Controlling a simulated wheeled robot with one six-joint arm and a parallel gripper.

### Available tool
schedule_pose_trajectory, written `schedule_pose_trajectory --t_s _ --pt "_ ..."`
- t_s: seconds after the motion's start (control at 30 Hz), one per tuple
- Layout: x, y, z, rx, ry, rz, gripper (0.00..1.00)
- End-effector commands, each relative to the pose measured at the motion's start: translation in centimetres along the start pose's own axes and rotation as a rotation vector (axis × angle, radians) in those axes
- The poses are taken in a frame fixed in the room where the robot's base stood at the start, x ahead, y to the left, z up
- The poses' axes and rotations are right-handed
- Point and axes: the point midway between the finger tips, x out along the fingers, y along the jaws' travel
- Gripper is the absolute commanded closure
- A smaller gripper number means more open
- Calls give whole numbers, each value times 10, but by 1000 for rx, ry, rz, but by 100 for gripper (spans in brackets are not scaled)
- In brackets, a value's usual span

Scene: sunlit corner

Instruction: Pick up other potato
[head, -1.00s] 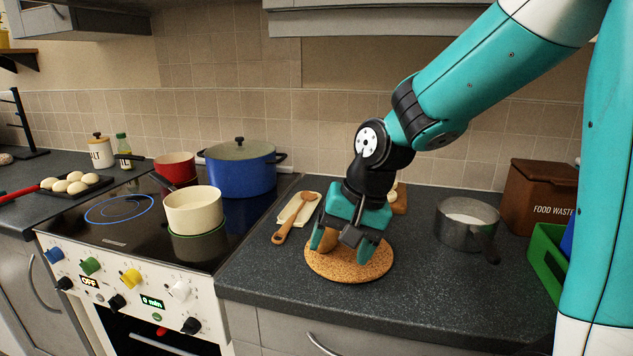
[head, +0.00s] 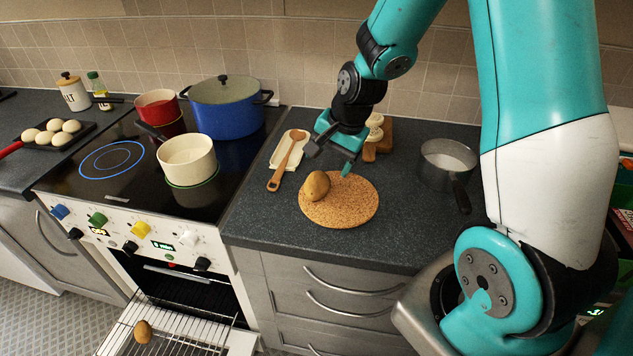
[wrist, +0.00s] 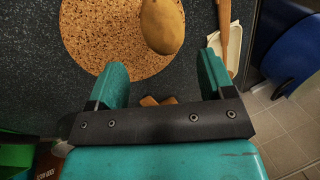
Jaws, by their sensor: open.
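A brown potato (head: 316,185) lies on the round cork mat (head: 345,210), toward its upper left. Another potato (head: 143,331) lies on the wire oven rack (head: 180,318) at the bottom left. My gripper (head: 334,158) is open and empty, above and behind the mat potato. In the wrist view the mat potato (wrist: 162,24) is beyond my open fingertips (wrist: 162,68), roughly in line with the gap between them, and nothing is between the fingers.
A wooden spoon (head: 288,160) lies on a cream rest left of the mat. A steel saucepan (head: 446,162) stands to the right. A cream pot (head: 187,160) and a blue pot (head: 226,108) stand on the hob. The counter in front of the mat is clear.

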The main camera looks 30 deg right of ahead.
Motion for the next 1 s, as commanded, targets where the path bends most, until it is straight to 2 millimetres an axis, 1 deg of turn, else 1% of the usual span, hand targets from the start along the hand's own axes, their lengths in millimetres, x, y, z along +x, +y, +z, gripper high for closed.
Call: schedule_pose_trajectory --t_s 0.03,0.1,0.2,0.37,0.43,0.7,0.83,1.0 --pt "10 0 1 0 -4 4 25" --pt "20 0 0 -1 -2 2 25" --pt "30 0 0 -1 0 1 25" --pt "37 -1 -1 -1 0 1 25" --pt "44 -1 -1 -1 -2 3 25" --pt "79 -3 -4 -1 -1 3 25" --pt "86 -4 -4 -1 1 0 25" --pt "86 -4 -4 -1 2 -1 25"
